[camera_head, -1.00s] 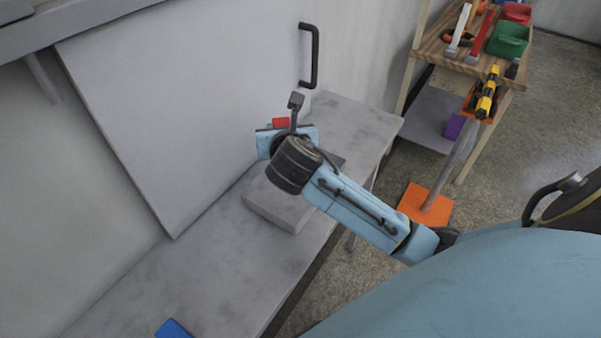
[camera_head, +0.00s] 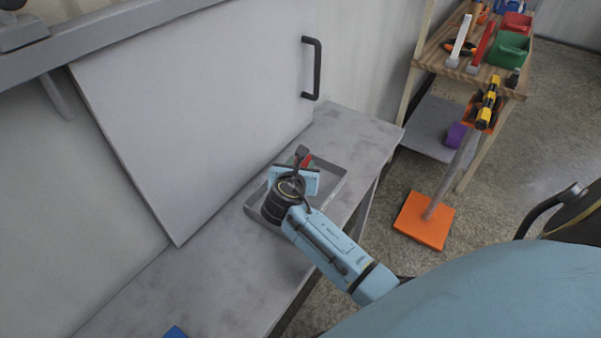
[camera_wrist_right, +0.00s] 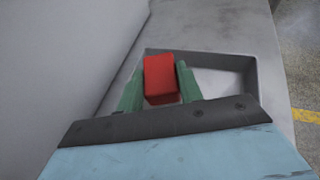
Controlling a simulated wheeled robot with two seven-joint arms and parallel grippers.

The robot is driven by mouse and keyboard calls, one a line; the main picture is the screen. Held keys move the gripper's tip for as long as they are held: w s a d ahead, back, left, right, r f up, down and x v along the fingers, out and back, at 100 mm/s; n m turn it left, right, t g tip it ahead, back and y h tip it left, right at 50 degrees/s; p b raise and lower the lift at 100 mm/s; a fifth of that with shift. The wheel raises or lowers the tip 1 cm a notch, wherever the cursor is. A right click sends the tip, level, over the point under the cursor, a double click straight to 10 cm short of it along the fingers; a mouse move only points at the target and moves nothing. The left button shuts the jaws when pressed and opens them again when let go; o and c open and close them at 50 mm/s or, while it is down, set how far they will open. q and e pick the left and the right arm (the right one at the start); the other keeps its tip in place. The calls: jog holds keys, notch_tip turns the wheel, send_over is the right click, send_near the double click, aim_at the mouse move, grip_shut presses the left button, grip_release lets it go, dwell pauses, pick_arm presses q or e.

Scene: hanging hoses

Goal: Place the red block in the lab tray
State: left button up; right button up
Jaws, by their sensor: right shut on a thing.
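The grey lab tray (camera_head: 335,190) lies on the grey bench, partly hidden behind my right arm. My right gripper (camera_head: 303,161) is over the tray. In the right wrist view, the red block (camera_wrist_right: 161,76) sits between the two green fingers of the gripper (camera_wrist_right: 160,84), which is shut on it. The tray's far wall and right corner (camera_wrist_right: 235,75) show behind and beside the block. I cannot tell whether the block touches the tray floor. In the head view only a small part of the red block (camera_head: 307,160) shows. My left gripper is not in view.
A large grey panel (camera_head: 200,110) with a black handle leans over the bench's back side. A blue object (camera_head: 175,332) lies at the near end of the bench (camera_head: 225,285). A wooden shelf with tools (camera_head: 470,60) and a stand with an orange base (camera_head: 424,221) are to the right.

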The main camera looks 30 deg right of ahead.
notch_tip(320, 180, down, 2)
jog(key=shift+f, duration=0.1)
jog(key=o, duration=0.7)
jog(key=shift+o, duration=0.2)
jog(key=shift+s+a+r, duration=0.15)
jog(key=shift+a+r, duration=0.05)
jog(key=shift+r, duration=0.05)
jog(key=p+v, duration=0.1)
jog(key=v, duration=1)
jog(key=shift+s+a, duration=0.15)
jog(key=shift+s, duration=0.05)
